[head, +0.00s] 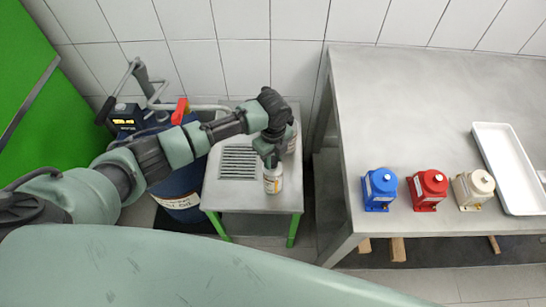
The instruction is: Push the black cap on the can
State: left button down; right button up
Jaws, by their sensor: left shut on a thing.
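A small can (272,183) with a white and orange label stands upright near the front right of the small metal table. My left gripper (271,163) points down at the can's top and is shut. The black cap cannot be told apart from the dark fingers; what they hold at the can's top appears to be this cap. Whether the cap is fully seated is hidden. My right gripper is not in view.
The small table (245,197) has a grille (239,163). Another labelled container (292,142) is partly hidden behind my wrist. A blue drum (181,190) stands left. The larger bench (400,110) holds blue (379,188), red (428,188) and cream (473,188) units and a white tray (507,168).

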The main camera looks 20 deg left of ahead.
pick_arm(q)
jog(key=shift+f, duration=0.2)
dwell(0.7)
jog(key=shift+c, duration=0.4)
grip_release()
jog(key=shift+r+p, duration=1.4)
jog(key=shift+r, duration=0.05)
dwell(0.4)
jog(key=shift+r+p, duration=2.1)
jog(key=shift+c, duration=0.4)
grip_shut()
jog(key=shift+f+b, duration=1.55)
jog(key=shift+f, duration=0.6)
